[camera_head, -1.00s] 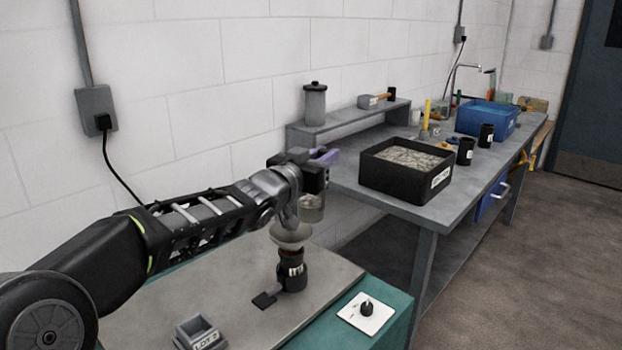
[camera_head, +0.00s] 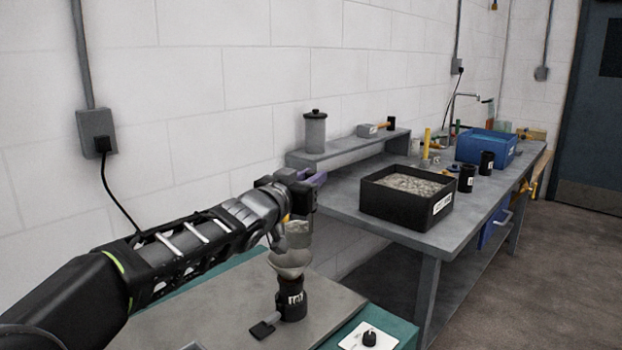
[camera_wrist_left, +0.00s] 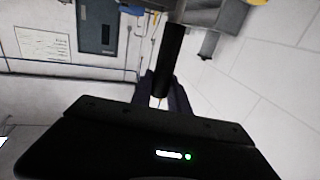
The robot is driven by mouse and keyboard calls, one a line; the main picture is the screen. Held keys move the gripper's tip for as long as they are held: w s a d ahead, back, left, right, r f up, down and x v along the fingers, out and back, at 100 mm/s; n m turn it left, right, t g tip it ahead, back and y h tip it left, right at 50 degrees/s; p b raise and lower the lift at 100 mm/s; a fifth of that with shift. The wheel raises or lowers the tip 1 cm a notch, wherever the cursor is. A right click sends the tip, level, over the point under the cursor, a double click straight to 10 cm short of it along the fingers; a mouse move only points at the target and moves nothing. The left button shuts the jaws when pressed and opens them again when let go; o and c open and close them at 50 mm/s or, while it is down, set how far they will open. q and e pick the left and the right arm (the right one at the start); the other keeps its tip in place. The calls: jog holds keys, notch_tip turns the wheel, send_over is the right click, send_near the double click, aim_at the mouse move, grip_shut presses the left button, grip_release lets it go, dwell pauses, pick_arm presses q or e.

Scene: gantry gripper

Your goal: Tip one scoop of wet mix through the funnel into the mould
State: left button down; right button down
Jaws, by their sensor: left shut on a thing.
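My left gripper (camera_head: 300,192) is shut on the scoop, above the funnel. The scoop's bowl (camera_head: 298,228) hangs below the jaws, greyish with pale mix showing, and looks tilted. It is right over the pale funnel (camera_head: 289,261); I cannot tell whether they touch or whether mix is falling. The funnel sits on top of the black mould (camera_head: 291,301), which stands upright on the grey board. In the left wrist view the dark fingers (camera_wrist_left: 165,98) close around a black handle (camera_wrist_left: 173,58). My right gripper is out of view.
A black tub (camera_head: 370,207) of wet mix stands on the grey bench (camera_head: 440,228) to the right. Beyond it are black cups (camera_head: 466,178) and a blue tub (camera_head: 500,148). A white plate with a black knob (camera_head: 369,339) lies near the board's front right.

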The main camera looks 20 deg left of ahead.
pick_arm(q)
notch_tip(320, 180, down, 2)
jog(key=shift+f+b, duration=0.1)
jog(key=shift+b, duration=0.7)
jog(key=p, duration=0.1)
jog(key=a+p, duration=0.1)
jog(key=p, duration=0.1)
jog(key=shift+w+r+n, duration=0.15)
jog(key=shift+r+n, duration=0.2)
jog(key=shift+n, duration=0.05)
jog(key=a+n+p, duration=0.1)
jog(key=p, duration=0.3)
jog(key=w+a+n+p, duration=0.1)
jog(key=a+p, duration=0.1)
jog(key=p, duration=0.3)
jog(key=a+n+g+p, duration=0.1)
jog(key=p, duration=0.3)
jog(key=shift+w+a+f+n+h, duration=0.15)
jog(key=shift+w+a+n+h, duration=0.15)
jog(key=shift+w+n, duration=0.1)
jog(key=shift+p, duration=0.3)
jog(key=a+p, duration=0.1)
jog(key=p, duration=0.2)
jog(key=a+n+p, duration=0.1)
jog(key=p, duration=0.2)
jog(key=w+a+n+g+p, duration=0.1)
jog(key=p, duration=0.3)
jog(key=shift+a+f, duration=0.2)
jog(key=shift+f, duration=0.15)
